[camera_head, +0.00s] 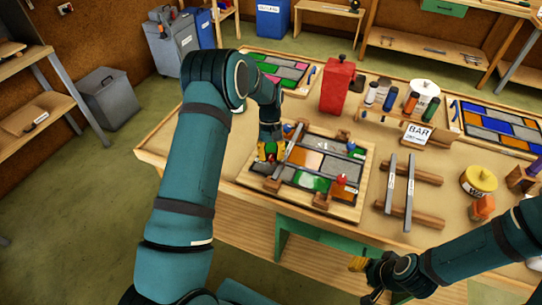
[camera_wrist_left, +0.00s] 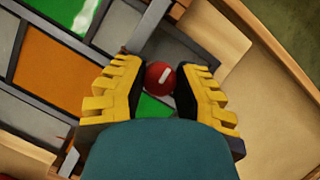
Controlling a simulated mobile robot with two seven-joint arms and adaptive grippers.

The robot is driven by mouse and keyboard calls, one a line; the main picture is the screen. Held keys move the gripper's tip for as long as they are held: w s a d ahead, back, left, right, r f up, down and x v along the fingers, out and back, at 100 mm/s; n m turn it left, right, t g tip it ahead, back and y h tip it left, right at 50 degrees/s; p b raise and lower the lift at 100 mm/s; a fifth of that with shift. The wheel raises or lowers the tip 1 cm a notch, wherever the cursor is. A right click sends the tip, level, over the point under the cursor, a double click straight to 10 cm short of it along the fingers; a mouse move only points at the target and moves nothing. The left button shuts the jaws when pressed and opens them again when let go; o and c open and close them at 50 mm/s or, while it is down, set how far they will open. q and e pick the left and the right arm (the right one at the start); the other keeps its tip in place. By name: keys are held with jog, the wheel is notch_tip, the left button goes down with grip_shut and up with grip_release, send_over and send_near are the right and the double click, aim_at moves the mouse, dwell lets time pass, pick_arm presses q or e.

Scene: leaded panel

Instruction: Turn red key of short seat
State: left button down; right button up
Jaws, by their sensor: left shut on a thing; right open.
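The leaded panel (camera_head: 303,168) lies in a wooden frame on the table, with orange, green and grey panes. My left gripper (camera_wrist_left: 159,85) reaches down at the panel's left side. Its yellow fingers are closed around a round red key (camera_wrist_left: 160,77) with a white mark on top. In the head view my left gripper (camera_head: 268,152) hides most of that spot. A second red key (camera_head: 341,179) stands at the panel's front right corner. Blue keys (camera_head: 351,146) show at the panel's far side. My right gripper (camera_head: 366,279) is open and empty, off the table's front edge.
Two grey bars (camera_head: 410,190) lie across wooden rests right of the panel. A red can (camera_head: 338,86), a rack of bottles (camera_head: 392,122), a "BAR" card (camera_head: 418,134) and a yellow-lidded pot (camera_head: 478,180) stand behind and right. Other coloured panels lie at the back.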

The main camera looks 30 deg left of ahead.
pick_arm(q)
jog(key=m+y, duration=0.1)
jog(key=m, duration=0.3)
jog(key=shift+s+d+f+m+g+y, duration=0.1)
jog(key=shift+s+f+m+g+y, duration=0.05)
jog(key=shift+m+g+y, duration=0.2)
jog(key=m+y, duration=0.2)
jog(key=m, duration=0.2)
jog(key=shift+m+b, duration=0.25)
jog(key=shift+b, duration=0.05)
jog(key=m+t+y, duration=0.1)
jog(key=m, duration=0.3)
jog(key=shift+m, duration=0.3)
jog(key=shift+m+t+y, duration=0.65)
jog(key=shift+m+y, duration=0.1)
jog(key=shift+m, duration=1.35)
jog(key=c, duration=0.7)
grip_release()
jog(key=shift+o, duration=0.2)
